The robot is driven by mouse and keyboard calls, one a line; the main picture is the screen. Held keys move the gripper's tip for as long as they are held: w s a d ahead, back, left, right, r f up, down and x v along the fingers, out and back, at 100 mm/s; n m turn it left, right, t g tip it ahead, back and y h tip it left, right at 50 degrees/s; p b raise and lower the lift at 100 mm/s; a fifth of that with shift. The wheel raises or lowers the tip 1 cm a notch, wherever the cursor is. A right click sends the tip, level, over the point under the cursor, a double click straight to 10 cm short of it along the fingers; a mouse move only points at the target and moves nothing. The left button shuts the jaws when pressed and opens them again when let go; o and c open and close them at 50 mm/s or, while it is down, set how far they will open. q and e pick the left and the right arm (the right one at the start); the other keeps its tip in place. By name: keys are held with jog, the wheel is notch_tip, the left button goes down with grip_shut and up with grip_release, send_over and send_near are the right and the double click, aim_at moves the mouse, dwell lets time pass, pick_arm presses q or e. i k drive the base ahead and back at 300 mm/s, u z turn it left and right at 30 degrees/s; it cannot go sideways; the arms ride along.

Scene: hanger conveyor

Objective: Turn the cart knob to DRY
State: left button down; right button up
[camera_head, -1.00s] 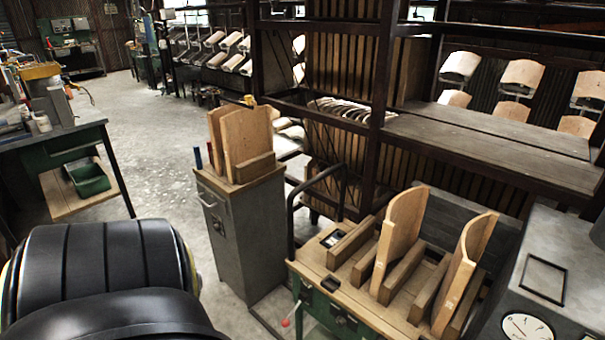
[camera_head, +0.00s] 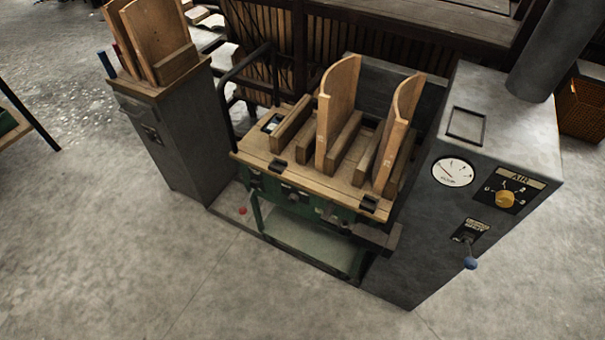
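The cart (camera_head: 283,165) has a wooden top and a green frame, and it stands in the middle of the view. Its green front panel (camera_head: 310,205) carries small dark fittings (camera_head: 292,196), too small to tell which is the knob or how it is set. No DRY mark is readable on it. Two curved wooden boards stand upright between wooden blocks on the cart top, a left one (camera_head: 338,105) and a right one (camera_head: 398,130). Neither of my grippers is in view.
A grey machine (camera_head: 455,240) stands against the cart's right side, with a gauge (camera_head: 453,172), a yellow AIR knob (camera_head: 505,198) and a blue-tipped lever (camera_head: 470,262). A grey cabinet (camera_head: 165,140) holding boards stands left of the cart. The concrete floor (camera_head: 180,275) in front is clear.

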aim_at(293, 199)
jog(key=u, duration=1.85)
jog(key=i, duration=1.6)
jog(key=z, duration=2.75)
